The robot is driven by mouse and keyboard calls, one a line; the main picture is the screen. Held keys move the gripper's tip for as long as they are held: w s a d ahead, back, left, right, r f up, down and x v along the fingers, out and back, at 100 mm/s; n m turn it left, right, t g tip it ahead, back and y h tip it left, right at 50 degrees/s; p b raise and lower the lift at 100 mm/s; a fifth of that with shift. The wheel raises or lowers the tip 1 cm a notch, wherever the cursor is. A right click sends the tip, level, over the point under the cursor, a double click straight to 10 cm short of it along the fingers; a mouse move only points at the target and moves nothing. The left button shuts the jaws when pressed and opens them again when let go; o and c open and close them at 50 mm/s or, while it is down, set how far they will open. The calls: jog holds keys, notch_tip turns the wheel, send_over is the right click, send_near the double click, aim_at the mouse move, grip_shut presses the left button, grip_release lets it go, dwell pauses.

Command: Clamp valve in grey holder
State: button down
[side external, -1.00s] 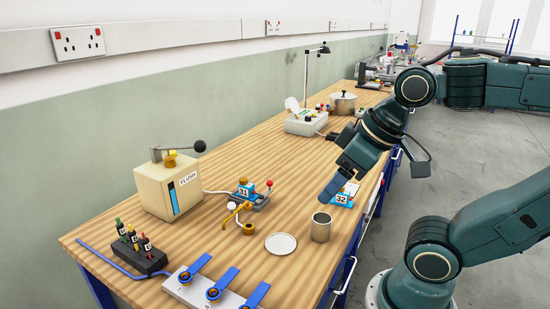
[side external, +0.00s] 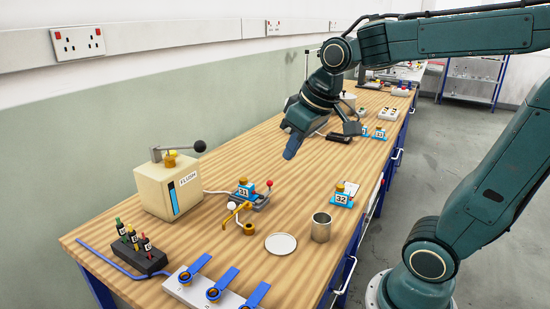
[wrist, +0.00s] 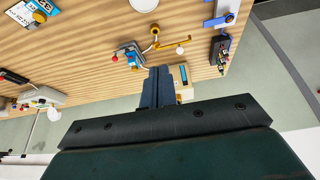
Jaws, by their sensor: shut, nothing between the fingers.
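A blue valve labelled 31 (side external: 245,189) with an orange-brown top sits at the grey holder (side external: 262,202), which has a red-knobbed lever. I cannot tell whether the holder grips it. In the wrist view the holder (wrist: 128,47) lies beyond my fingertips. A second blue valve labelled 32 (side external: 342,197) stands on the bench to the right, and it also shows in the wrist view (wrist: 38,9). My gripper (side external: 291,149) is shut and empty, above the bench and behind both valves in the side view. It also shows in the wrist view (wrist: 159,74).
A cream FLUSH box (side external: 170,190) with a lever stands left of the holder. A brass fitting (side external: 248,228), a round white lid (side external: 281,244) and a metal can (side external: 321,228) are in front. More equipment stands farther back. Bare wood lies between the holder and valve 32.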

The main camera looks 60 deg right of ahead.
jog(key=w+d+f, duration=0.4)
jog(key=w+d, duration=0.5)
jog(key=w, duration=0.4)
jog(key=w+d+f+m+g, duration=0.1)
jog(key=w+d+f, duration=0.6)
jog(key=d+f, duration=0.3)
jog(key=shift+w+d+m, duration=0.15)
jog(key=shift+d+m, duration=0.15)
jog(key=shift+d, duration=0.65)
jog(key=shift+f, duration=0.2)
jog(key=x, duration=0.9)
jog(key=shift+d+f, duration=0.1)
jog(key=shift+f, duration=0.3)
jog(key=shift+s+a+r, duration=0.1)
jog(key=shift+s+a, duration=0.05)
jog(key=shift+s, duration=0.5)
jog(key=shift+s+a+r, duration=0.1)
jog(key=shift+s, duration=0.6)
jog(key=shift+s+a+r, duration=0.15)
jog(key=shift+s, duration=0.5)
